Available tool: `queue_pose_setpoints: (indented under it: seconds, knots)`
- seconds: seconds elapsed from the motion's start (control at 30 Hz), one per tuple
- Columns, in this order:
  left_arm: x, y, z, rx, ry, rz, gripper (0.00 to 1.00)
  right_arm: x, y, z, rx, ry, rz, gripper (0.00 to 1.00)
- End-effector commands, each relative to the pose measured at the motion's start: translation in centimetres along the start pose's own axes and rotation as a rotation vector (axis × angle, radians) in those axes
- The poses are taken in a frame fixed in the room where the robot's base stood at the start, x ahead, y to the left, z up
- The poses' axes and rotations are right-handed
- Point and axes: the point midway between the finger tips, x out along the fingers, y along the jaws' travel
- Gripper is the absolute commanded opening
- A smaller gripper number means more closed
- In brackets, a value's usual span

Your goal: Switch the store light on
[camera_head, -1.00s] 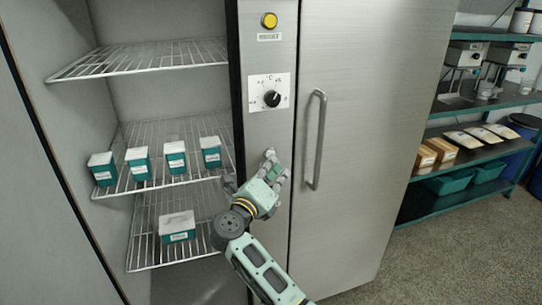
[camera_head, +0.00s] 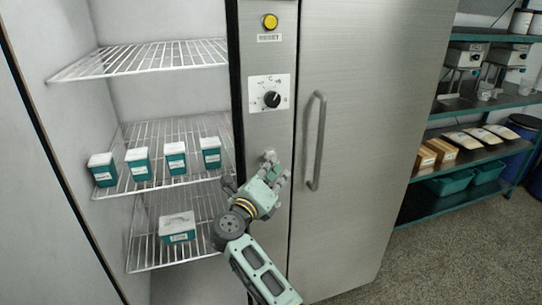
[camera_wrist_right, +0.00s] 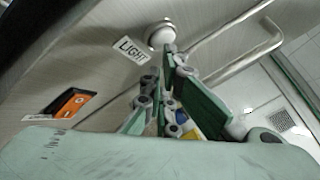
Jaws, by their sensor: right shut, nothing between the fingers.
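A white round light button (camera_wrist_right: 161,34) sits on the steel panel beside a LIGHT label (camera_wrist_right: 131,49) in the wrist view. My right gripper (camera_head: 274,166) is shut and empty, in front of the panel strip between the open store and the steel door. In the wrist view my right gripper's fingertips (camera_wrist_right: 164,62) are at the lower edge of the button; I cannot tell whether they touch it. The open store (camera_head: 150,85) has pale, lit-looking walls. My left gripper is not in view.
A temperature knob (camera_head: 272,99) and a yellow RESET button (camera_head: 269,21) are above the gripper. A vertical door handle (camera_head: 317,140) stands close on the right. An orange switch (camera_wrist_right: 72,103) shows in the wrist view. Teal-and-white boxes (camera_head: 138,164) stand on wire shelves.

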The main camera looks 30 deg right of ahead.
Motion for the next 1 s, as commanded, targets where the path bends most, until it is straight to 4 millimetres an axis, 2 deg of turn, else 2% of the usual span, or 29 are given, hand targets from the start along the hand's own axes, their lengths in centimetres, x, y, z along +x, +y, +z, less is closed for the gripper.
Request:
queue_pose_setpoints:
  seconds: [0.17, 0.7, 1.0]
  knots:
    - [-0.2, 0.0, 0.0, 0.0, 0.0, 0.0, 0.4, -0.2, -0.2, -0.1, -0.001, 0.001, 0.001, 0.0]
    - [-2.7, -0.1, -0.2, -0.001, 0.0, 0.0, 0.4, -3.8, -2.8, -2.7, -0.001, 0.001, 0.001, 0.0]
    - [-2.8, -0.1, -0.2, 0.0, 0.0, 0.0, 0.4, -4.2, -3.0, -3.1, 0.0, 0.001, 0.0, 0.0]
